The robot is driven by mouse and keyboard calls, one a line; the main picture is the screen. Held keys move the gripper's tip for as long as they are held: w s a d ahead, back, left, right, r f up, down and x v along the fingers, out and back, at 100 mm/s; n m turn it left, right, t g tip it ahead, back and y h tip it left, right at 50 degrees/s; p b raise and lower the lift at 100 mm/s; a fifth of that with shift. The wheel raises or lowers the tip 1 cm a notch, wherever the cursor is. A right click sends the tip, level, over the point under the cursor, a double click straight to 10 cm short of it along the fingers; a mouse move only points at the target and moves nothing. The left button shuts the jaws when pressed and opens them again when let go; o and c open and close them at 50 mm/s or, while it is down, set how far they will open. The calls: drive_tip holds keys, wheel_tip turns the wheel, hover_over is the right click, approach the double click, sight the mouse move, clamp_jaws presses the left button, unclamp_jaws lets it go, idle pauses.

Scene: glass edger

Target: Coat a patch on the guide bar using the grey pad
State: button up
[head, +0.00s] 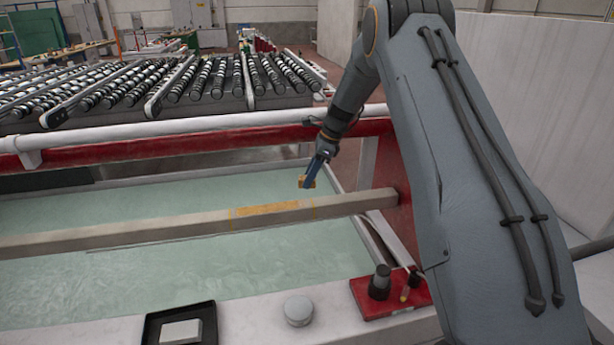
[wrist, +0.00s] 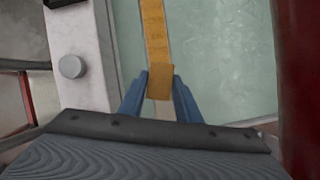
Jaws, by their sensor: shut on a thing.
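The guide bar (head: 150,230) is a long beige bar across the pale green tank. A yellow-orange patch (head: 265,208) with a thin marked outline lies on its top, towards the right end; the patch also shows in the wrist view (wrist: 155,32). My gripper (head: 310,172) is shut on a small yellow-orange pad (wrist: 160,82), held between its blue fingers. In the head view the held pad (head: 307,183) is above the bar, near the patch's right end, apparently clear of it. A light grey block (head: 181,332) lies in a black tray (head: 150,325) at the front.
A round grey lid (head: 298,310) sits on the white front ledge (head: 250,325). A red beam (head: 120,152) and white pipe run behind the tank, with rollers beyond.

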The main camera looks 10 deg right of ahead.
drive_tip(key=s+f+n+g+h+b, duration=0.1)
drive_tip(key=s+f+n+g, duration=0.2)
drive_tip(key=s+f+n, duration=0.6)
drive_tip(key=s+f+n+g+h+b, duration=0.15)
drive_tip(key=s+f+n, duration=0.25)
drive_tip(key=s+n, duration=0.45)
drive_tip(key=w+r+m+t, duration=0.1)
drive_tip(key=w+r+m, duration=0.3)
drive_tip(key=w+m, duration=0.2)
drive_tip(key=w+r+m+t+y+p, duration=0.1)
drive_tip(key=w+r+m+t, duration=0.1)
drive_tip(key=w+r+m, duration=0.2)
drive_tip(key=w+r+m+t+y, duration=0.1)
drive_tip(key=w+r+m, duration=0.3)
drive_tip(key=w+m, duration=0.4)
drive_tip(key=shift+w+r+m+t+p, duration=0.25)
drive_tip(key=shift+w+r+t+p, duration=0.1)
drive_tip(key=shift+r+t, duration=0.1)
drive_tip(key=shift+f+b, duration=1.65)
drive_tip(key=shift+f, duration=1.85)
drive_tip(key=shift+a+f, duration=0.45)
drive_tip(key=shift+a, duration=0.4)
drive_tip(key=shift+c, duration=0.5)
drive_tip(key=shift+a, duration=1.15)
drive_tip(key=shift+d, duration=1.85)
drive_tip(key=shift+d+r, duration=0.15)
drive_tip(key=shift+d, duration=0.1)
drive_tip(key=shift+r+p, duration=1.6)
drive_tip(key=shift+r, duration=2.25)
